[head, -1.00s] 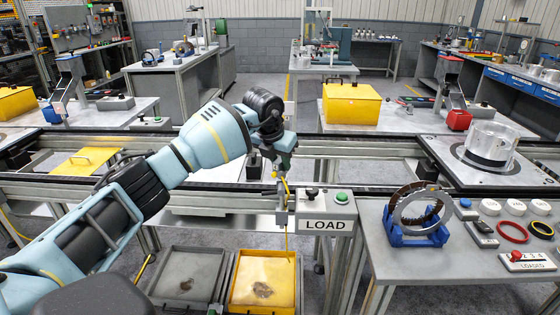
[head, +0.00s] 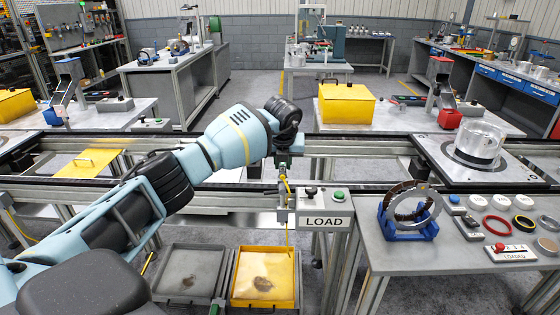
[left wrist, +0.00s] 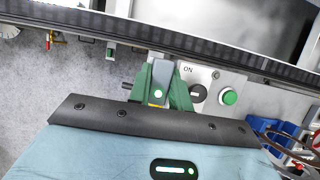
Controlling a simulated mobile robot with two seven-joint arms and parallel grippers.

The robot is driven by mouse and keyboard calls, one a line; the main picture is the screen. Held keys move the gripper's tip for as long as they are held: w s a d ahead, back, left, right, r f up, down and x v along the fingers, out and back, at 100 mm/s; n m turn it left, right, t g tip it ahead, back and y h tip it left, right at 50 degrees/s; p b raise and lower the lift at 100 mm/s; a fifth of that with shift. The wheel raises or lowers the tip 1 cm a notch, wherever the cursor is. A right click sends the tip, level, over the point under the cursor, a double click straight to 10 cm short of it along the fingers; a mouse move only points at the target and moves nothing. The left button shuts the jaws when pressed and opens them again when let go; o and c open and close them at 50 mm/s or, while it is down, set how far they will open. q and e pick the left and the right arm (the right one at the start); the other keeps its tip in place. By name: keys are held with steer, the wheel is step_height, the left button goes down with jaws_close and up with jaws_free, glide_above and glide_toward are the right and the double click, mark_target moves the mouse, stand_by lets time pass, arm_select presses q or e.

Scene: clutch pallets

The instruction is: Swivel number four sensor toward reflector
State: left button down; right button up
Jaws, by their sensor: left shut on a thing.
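My left gripper (left wrist: 166,88) has its green fingers shut on a small grey sensor (left wrist: 158,84) with a lit green lamp and a yellow part. In the head view my left gripper (head: 284,160) reaches down to the conveyor's near rail, just left of the LOAD panel. There the fingers and my wrist mostly hide the sensor. A yellow cable (head: 288,222) hangs below it. Its number cannot be read, and I cannot tell which way it faces. I cannot pick out the reflector with certainty. My right gripper is not in view.
The LOAD panel (head: 326,221), with a black knob and green button, stands close to the right of my left gripper. A blue stand with a metal ring (head: 408,207) is on the right table. Grey and yellow trays (head: 262,278) lie below.

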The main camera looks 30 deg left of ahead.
arm_select(q)
steer(key=c, duration=1.3)
jaws_free()
steer(key=v, duration=0.7)
steer(key=shift+s+d+r+p, duration=0.1)
steer(key=shift+r+p, duration=0.25)
steer(key=shift+p, duration=0.05)
